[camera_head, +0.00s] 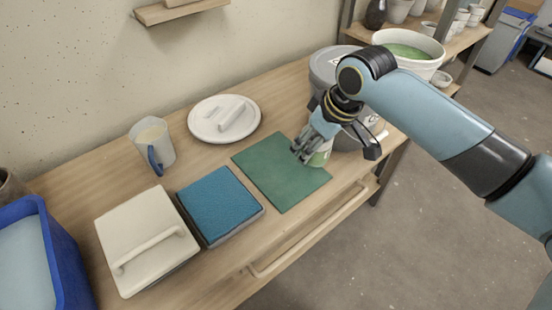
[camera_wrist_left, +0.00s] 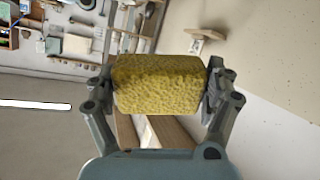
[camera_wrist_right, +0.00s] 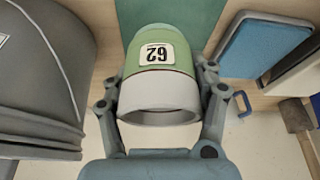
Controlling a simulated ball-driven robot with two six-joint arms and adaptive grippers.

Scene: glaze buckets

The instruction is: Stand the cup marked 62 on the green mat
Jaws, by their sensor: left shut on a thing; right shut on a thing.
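The cup marked 62 (camera_wrist_right: 158,62) is green with a pale grey rim and a white label reading 62. My right gripper (camera_wrist_right: 158,82) is shut around its sides. In the head view the right gripper (camera_head: 309,147) partly hides the cup (camera_head: 321,158), which is at the right part of the green mat (camera_head: 277,175). The mat also shows beyond the cup in the right wrist view (camera_wrist_right: 205,18). I cannot tell whether the cup touches the mat. My left gripper (camera_wrist_left: 160,85), outside the head view, is shut on a yellow sponge (camera_wrist_left: 158,88).
A grey lidded bucket (camera_head: 328,68) stands close behind my right gripper. A blue-topped block (camera_head: 218,203) is left of the mat. A white round lid (camera_head: 224,119), a jug (camera_head: 153,143) and a white handled slab (camera_head: 145,240) stand on the wooden table (camera_head: 190,280).

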